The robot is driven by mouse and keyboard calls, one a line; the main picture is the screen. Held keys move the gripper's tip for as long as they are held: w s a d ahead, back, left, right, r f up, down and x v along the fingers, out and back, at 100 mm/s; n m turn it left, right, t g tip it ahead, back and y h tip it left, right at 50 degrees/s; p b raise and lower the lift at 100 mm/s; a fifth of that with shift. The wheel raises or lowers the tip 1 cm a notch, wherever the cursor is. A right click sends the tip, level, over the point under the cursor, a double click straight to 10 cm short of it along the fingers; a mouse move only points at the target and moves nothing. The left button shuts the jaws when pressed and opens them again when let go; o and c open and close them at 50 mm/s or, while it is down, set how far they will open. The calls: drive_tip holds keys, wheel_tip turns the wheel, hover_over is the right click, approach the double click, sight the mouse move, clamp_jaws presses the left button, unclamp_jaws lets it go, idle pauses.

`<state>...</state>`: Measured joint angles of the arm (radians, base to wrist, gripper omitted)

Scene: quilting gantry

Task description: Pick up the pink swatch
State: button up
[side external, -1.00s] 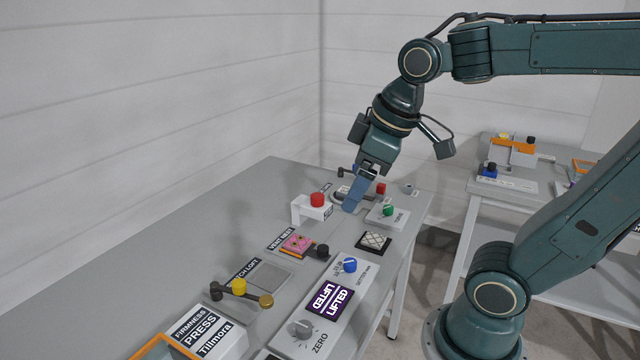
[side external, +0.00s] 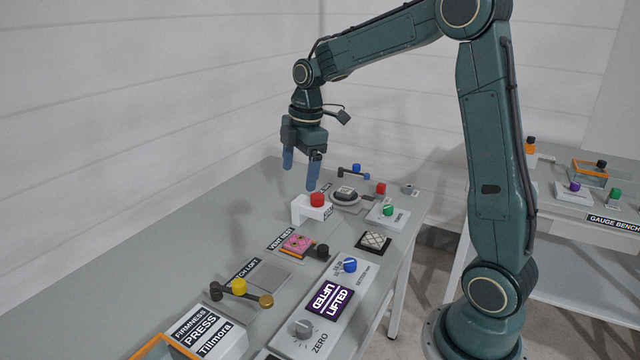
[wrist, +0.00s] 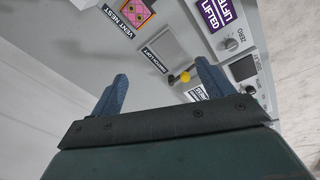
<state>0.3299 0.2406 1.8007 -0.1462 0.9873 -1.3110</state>
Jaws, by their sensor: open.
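The pink swatch (side external: 297,243) lies in the orange-edged vent nest on the grey bench, with a black knob beside it at its right. It also shows at the top of the wrist view (wrist: 136,8). My gripper (side external: 301,184) is above the bench, behind and above the swatch, near the red-buttoned white block. Its two blue fingers point down, apart, with nothing between them. In the wrist view the fingers (wrist: 163,82) are spread wide and the swatch is beyond them.
A white block with a red button (side external: 317,200) stands just below my fingers. A swatch loft pad (side external: 268,275), a lever with a yellow knob (side external: 239,287), a purple display (side external: 329,302) and a quilted black-edged pad (side external: 373,243) are nearby. The left bench surface is clear.

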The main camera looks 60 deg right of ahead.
drive_tip(key=w+d+f+n+g+y, duration=0.1)
drive_tip(key=w+d+f+n, duration=0.25)
drive_tip(key=f, duration=0.25)
drive_tip(key=w+d+f+n+g, duration=0.1)
drive_tip(key=w+d+f+n, duration=0.1)
drive_tip(key=d+f, duration=0.3)
hover_over(298, 241)
drive_tip(key=shift+w+d+f, duration=0.1)
drive_tip(key=shift+d+f, duration=0.1)
drive_tip(key=shift+f, duration=2)
drive_tip(key=shift+d+f, duration=0.2)
drive_tip(key=shift+f, duration=1.95)
drive_tip(key=shift+f, duration=0.1)
drive_tip(key=shift+a+f, duration=0.2)
drive_tip(key=shift+f, duration=1.05)
drive_tip(key=shift+a+f, duration=0.15)
drive_tip(key=shift+f, duration=1.05)
drive_tip(key=c, duration=1.1)
drive_tip(key=shift+r, duration=0.1)
